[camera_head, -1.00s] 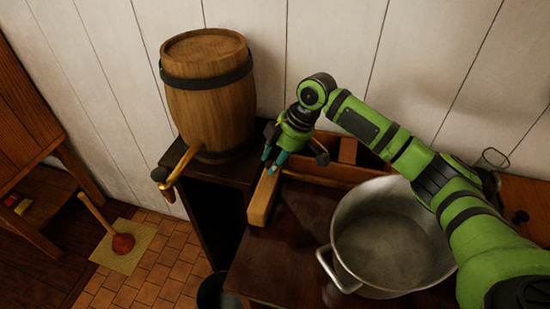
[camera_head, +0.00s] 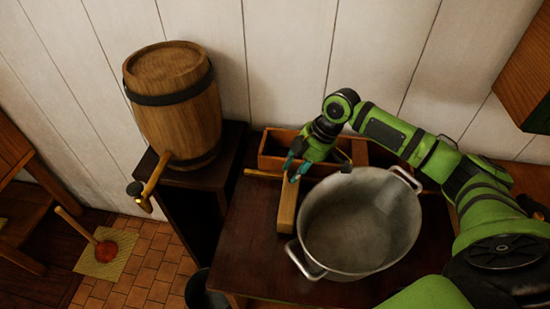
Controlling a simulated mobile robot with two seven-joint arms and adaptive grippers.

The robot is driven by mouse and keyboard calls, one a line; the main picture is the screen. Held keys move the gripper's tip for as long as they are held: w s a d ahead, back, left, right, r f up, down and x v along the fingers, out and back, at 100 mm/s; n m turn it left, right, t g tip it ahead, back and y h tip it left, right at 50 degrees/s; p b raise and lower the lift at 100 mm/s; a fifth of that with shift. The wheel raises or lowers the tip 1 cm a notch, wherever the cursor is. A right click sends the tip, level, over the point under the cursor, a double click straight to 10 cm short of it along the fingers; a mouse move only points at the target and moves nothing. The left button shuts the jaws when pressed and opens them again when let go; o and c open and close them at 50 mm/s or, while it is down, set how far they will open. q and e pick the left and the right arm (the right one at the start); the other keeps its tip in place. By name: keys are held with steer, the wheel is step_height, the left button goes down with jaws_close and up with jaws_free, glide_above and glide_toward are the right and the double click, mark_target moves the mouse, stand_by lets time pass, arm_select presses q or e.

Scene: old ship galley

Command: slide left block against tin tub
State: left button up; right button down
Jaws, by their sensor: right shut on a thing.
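A pale wooden block (camera_head: 287,206) lies lengthwise on the dark table, along the left side of the tin tub (camera_head: 345,265). Its right side is very close to the tub's wall; I cannot tell whether they touch. The tub is wide, grey and empty, with a handle at its front left and one at its back right. My right gripper (camera_head: 294,169) reaches down over the block's far end and is shut on it, with teal fingertips at either side. My left gripper is not in view.
A wooden box (camera_head: 275,148) with compartments stands behind the block, partly hidden by my right arm. A barrel (camera_head: 178,110) with a tap stands on a dark stand (camera_head: 222,160) at left. Bare table (camera_head: 250,225) lies left of the block.

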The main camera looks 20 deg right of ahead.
steer(key=shift+s+d+f, duration=0.2)
steer(key=shift+s+d, duration=0.7)
steer(key=shift+d, duration=0.1)
steer(key=c, duration=0.9)
jaws_free()
steer(key=shift+c, duration=0.2)
steer(key=shift+w, duration=0.1)
steer(key=shift+r, duration=0.1)
steer(key=v, duration=1.2)
